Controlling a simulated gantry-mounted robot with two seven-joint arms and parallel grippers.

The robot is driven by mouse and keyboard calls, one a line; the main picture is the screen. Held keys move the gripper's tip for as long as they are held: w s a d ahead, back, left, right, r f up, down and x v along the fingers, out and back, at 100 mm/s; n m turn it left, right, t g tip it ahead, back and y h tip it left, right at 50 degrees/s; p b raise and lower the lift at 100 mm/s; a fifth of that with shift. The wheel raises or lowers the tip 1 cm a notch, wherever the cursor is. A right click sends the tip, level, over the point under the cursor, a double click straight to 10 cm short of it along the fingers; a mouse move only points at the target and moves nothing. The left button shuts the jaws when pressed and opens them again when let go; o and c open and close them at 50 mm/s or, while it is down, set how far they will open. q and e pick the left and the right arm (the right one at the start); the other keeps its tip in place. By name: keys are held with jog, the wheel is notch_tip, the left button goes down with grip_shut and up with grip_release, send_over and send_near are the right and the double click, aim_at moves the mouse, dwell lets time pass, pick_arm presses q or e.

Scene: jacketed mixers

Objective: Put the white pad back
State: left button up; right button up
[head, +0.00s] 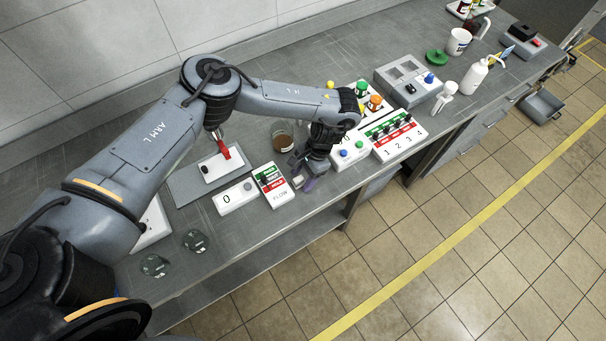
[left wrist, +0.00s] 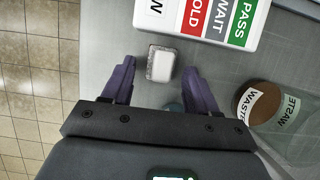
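The white pad (left wrist: 162,64), a small white block with a speckled grey edge, lies on the grey bench near its front edge. It also shows in the head view (head: 298,181), beside my left gripper. My left gripper (left wrist: 159,70) is open, its purple fingertips on either side of the pad with a gap to each. In the head view my left gripper (head: 305,178) points down over the bench's front edge area. How far the fingertips are above the bench is hard to tell. My right gripper is in neither view.
A FLOW card with PASS, WAIT and HOLD bands (head: 271,185) lies left of the gripper. A WASTE jar (head: 283,136) stands behind. A numbered switch panel (head: 399,135) is to the right. Two dark round discs (head: 155,265) lie front left. The floor drops off past the bench edge.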

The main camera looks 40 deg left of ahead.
pick_arm(q)
jog(key=shift+w+r, duration=0.15)
jog(key=shift+r, duration=0.4)
jog(key=p+v, duration=0.2)
jog(key=v, duration=0.9)
jog(key=shift+r, duration=0.1)
